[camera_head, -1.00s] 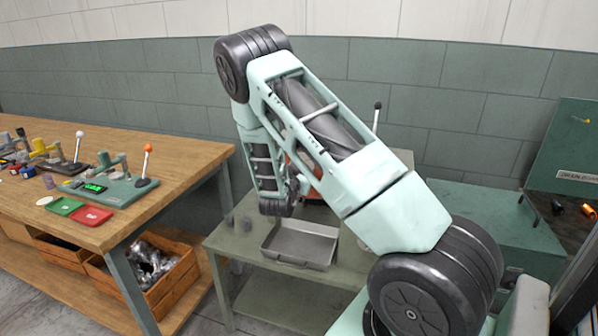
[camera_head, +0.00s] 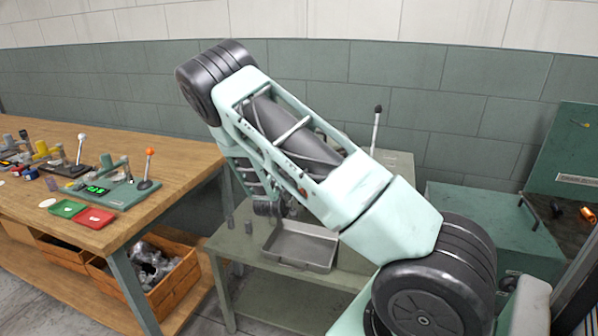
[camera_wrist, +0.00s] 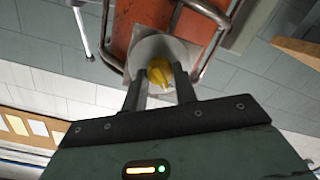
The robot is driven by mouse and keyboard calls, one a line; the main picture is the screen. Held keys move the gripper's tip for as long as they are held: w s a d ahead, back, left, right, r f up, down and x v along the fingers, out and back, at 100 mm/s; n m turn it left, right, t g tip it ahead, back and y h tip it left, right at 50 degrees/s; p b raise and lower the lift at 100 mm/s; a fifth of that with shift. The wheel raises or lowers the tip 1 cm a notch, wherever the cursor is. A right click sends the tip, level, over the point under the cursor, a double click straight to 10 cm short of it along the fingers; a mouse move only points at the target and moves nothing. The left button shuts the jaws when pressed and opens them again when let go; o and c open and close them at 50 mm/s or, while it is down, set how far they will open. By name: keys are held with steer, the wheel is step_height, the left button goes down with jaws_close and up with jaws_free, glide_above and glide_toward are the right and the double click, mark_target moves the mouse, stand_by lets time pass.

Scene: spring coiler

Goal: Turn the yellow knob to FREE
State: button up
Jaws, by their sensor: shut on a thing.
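The yellow knob (camera_wrist: 159,72) sits on a round grey plate (camera_wrist: 150,48) on an orange-red housing in the wrist view. My gripper (camera_wrist: 160,82) has one dark finger on each side of the knob and is shut on it. Any FREE mark or pointer cannot be read at this size. In the head view my arm covers the knob, and I cannot make out my fingers there.
Bent metal bars (camera_wrist: 212,20) flank the housing closely. In the head view a metal tray (camera_head: 335,262) lies on a green-grey table, with a black-tipped lever (camera_head: 376,130) behind my arm. A wooden bench (camera_head: 180,165) with small devices stands left.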

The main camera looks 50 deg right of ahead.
stand_by(0.4)
steer(key=o, duration=1)
steer(key=b+v, duration=0.3)
steer(key=v, duration=1.4)
steer(key=shift+a, duration=0.3)
